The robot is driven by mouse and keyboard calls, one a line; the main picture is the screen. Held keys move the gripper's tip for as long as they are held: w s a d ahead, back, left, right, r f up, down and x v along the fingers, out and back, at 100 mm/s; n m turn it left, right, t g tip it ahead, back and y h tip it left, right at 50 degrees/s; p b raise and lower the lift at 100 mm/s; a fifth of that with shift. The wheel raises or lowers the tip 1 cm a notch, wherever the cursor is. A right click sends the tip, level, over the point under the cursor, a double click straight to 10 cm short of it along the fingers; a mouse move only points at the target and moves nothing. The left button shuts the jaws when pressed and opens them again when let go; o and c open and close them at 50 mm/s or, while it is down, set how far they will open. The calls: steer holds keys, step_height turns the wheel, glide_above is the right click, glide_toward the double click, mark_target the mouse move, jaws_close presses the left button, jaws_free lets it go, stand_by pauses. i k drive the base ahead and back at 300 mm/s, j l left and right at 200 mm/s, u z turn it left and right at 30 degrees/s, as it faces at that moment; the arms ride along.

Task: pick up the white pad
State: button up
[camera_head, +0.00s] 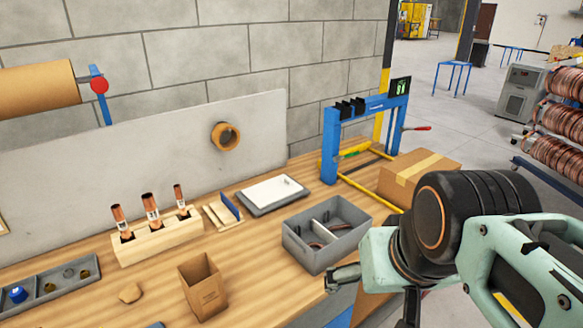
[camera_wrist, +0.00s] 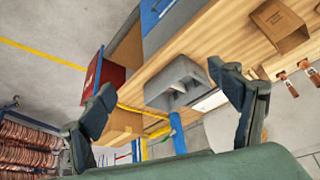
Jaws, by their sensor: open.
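The white pad (camera_head: 270,190) lies flat on a dark grey base on the wooden workbench, between the grey divided bin and the back panel. In the wrist view, a white patch (camera_wrist: 210,102) that looks like it shows beside the right finger, which partly hides it. My gripper (camera_head: 343,277) hangs at the bench's front edge, just right of and in front of the grey bin, well apart from the pad. In the wrist view my gripper (camera_wrist: 160,82) has its two fingers wide apart with nothing between them.
The grey divided bin (camera_head: 298,246) stands between my gripper and the pad. A blue frame (camera_head: 329,145) and a cardboard box (camera_head: 408,170) are to the right. A wooden block with copper tubes (camera_head: 158,240) and an open carton (camera_head: 202,292) are to the left.

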mark_target(266, 193)
steer(key=i+l, duration=0.35)
steer(key=i+l+u, duration=0.1)
steer(key=i+l, duration=0.2)
steer(key=l, duration=0.2)
steer(key=i+l, duration=0.35)
steer(key=l+u, duration=0.05)
steer(key=l, duration=0.05)
